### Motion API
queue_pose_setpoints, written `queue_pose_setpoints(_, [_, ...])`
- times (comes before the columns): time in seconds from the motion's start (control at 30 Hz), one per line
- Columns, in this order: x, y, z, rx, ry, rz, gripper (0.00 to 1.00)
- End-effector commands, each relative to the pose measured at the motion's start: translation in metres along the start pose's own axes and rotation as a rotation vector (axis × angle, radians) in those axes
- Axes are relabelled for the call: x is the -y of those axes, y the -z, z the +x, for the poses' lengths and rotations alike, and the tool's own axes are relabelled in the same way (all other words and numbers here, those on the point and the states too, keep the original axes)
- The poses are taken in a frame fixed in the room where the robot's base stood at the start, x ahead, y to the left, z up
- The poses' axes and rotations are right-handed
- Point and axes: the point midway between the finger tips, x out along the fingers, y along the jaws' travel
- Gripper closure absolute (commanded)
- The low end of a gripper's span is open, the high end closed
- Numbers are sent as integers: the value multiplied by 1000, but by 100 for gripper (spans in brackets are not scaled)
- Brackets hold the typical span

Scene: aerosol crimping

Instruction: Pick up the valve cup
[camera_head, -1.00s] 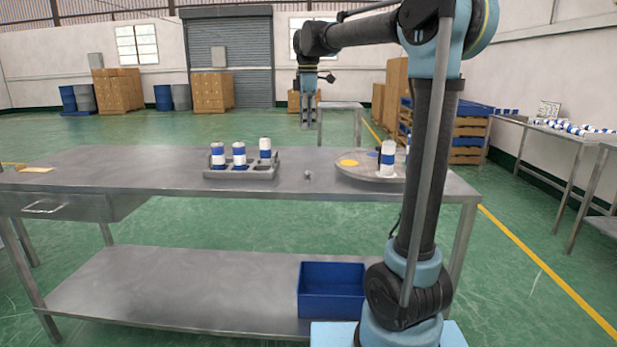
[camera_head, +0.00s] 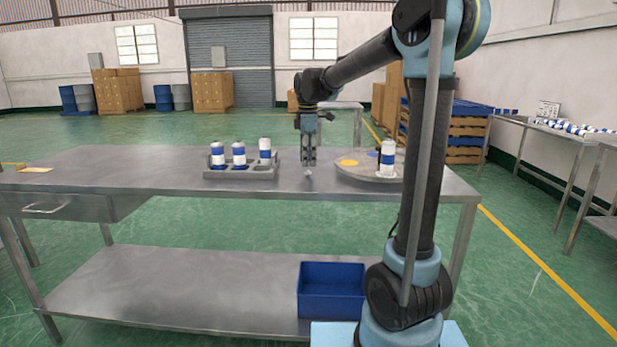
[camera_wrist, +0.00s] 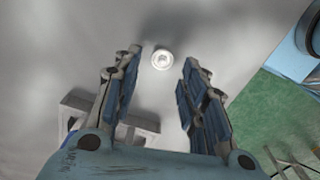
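The valve cup (camera_head: 308,175) is a small pale metal piece on the steel table, between the can rack and the round plate. In the wrist view the valve cup (camera_wrist: 162,60) shows as a light disc on the bare tabletop, in line with the gap between the fingers. My gripper (camera_head: 309,164) points down just above it in the head view. In the wrist view my gripper (camera_wrist: 162,75) has its two blue-padded fingers apart, with nothing between them. I cannot tell the exact height left between the fingertips and the cup.
A grey rack (camera_head: 240,173) with several white-and-blue cans (camera_head: 238,155) stands left of my gripper. A round grey plate (camera_head: 365,173) carrying a white can (camera_head: 387,160) is on the right. A blue bin (camera_head: 331,290) sits on the lower shelf. The tabletop around the cup is clear.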

Motion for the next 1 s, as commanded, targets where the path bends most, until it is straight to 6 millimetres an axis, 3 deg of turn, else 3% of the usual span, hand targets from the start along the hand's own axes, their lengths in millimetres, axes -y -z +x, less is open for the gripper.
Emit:
queue_pose_setpoints(0.3, [2, -1, 38, 0, 0, 0, 61])
queue_pose_setpoints(0.6, [2, -1, 42, 0, 0, 0, 61])
queue_pose_setpoints(0.8, [2, -1, 42, 0, 0, 0, 85])
queue_pose_setpoints(1.0, [2, -1, 42, 0, 0, 0, 86])
